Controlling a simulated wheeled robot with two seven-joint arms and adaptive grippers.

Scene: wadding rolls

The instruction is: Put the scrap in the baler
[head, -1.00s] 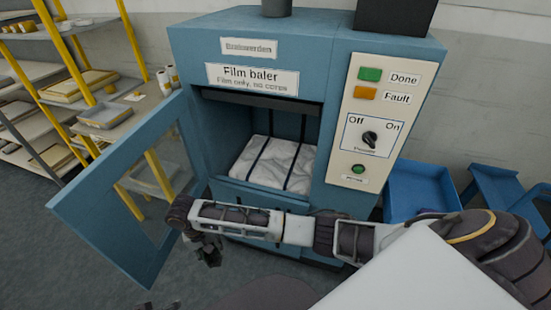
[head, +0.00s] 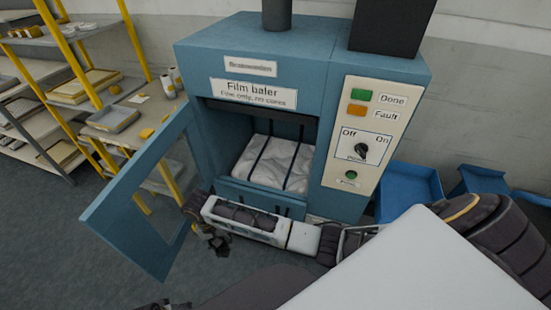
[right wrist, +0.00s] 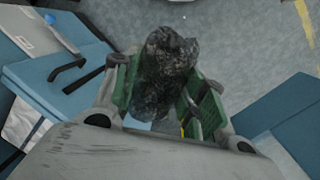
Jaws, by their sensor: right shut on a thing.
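The blue film baler (head: 307,50) stands ahead with its windowed door (head: 135,200) swung open to the left. A white wrapped bale with dark straps (head: 270,165) lies in its chamber. My right gripper (head: 215,243) is low in front of the opening, beside the open door. In the right wrist view, its green-padded fingers (right wrist: 170,95) are shut on a dark, crumpled, shiny piece of scrap (right wrist: 168,60). The scrap is hard to make out in the head view. Small dark parts at the bottom edge look like my left gripper (head: 165,304); its jaws are unclear.
The control panel (head: 361,135) has a green Done lamp, an orange Fault lamp, a power knob and a green button. Blue bins (head: 408,190) stand to the right. A yellow-posted shelf (head: 75,85) with trays stands left. Grey floor shows left of the door.

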